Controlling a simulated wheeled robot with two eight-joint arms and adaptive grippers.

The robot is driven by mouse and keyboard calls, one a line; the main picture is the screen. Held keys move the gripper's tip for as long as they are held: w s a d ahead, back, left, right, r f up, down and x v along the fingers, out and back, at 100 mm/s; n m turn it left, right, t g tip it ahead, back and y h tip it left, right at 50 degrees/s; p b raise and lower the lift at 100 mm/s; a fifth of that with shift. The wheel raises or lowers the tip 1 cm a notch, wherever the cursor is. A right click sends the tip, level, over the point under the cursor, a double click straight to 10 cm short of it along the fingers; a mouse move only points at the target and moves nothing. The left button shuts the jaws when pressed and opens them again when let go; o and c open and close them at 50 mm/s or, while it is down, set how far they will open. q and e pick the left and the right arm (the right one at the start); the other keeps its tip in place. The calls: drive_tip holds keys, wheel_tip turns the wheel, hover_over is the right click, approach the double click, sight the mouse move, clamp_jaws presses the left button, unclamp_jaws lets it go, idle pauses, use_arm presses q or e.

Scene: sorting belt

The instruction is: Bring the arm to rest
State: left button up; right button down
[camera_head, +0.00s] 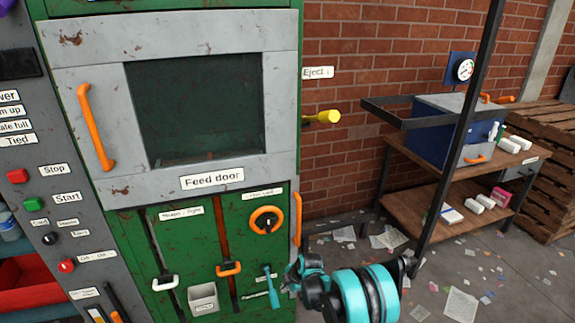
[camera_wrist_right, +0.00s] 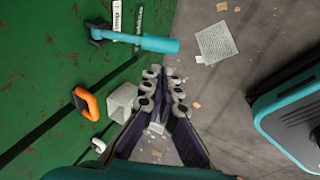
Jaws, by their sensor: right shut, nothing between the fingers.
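My right gripper (camera_head: 294,272) is in front of the lower right edge of the green machine (camera_head: 185,260) in the head view. In the right wrist view its fingers (camera_wrist_right: 163,84) are shut together with nothing between them. A teal-handled lever (camera_head: 271,287) on the machine is just left of the gripper, and it also shows in the right wrist view (camera_wrist_right: 150,42). The gripper looks apart from it. My right arm comes in from the bottom right. My left gripper is not in view.
The grey feed door (camera_head: 190,180) with an orange handle (camera_head: 95,127) is shut. Orange handles and a small grey box (camera_head: 203,299) stick out below it. A wooden shelf (camera_head: 465,190) and dark post (camera_head: 462,130) stand right. Paper scraps litter the floor.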

drive_tip(key=s+d+r+m+t+h, duration=0.1)
drive_tip(key=s+d+r+m, duration=0.3)
drive_tip(key=r, duration=0.4)
drive_tip(key=s+d+r+m, duration=0.3)
drive_tip(key=s+r, duration=0.2)
drive_tip(key=r, duration=0.4)
drive_tip(key=s+d+r+m+t+h, duration=0.1)
drive_tip(key=s+d+r+m, duration=0.3)
drive_tip(key=r, duration=0.4)
drive_tip(key=s+d+r+m, duration=0.1)
drive_tip(key=s+d+m, duration=0.3)
drive_tip(key=s, duration=0.6)
drive_tip(key=s+d+r+m+t+h, duration=0.1)
drive_tip(key=s+d+m, duration=0.3)
drive_tip(key=s, duration=0.6)
drive_tip(key=shift+s+r+m+t+h, duration=0.3)
drive_tip(key=shift+s+r+m, duration=0.1)
drive_tip(key=shift+m, duration=1)
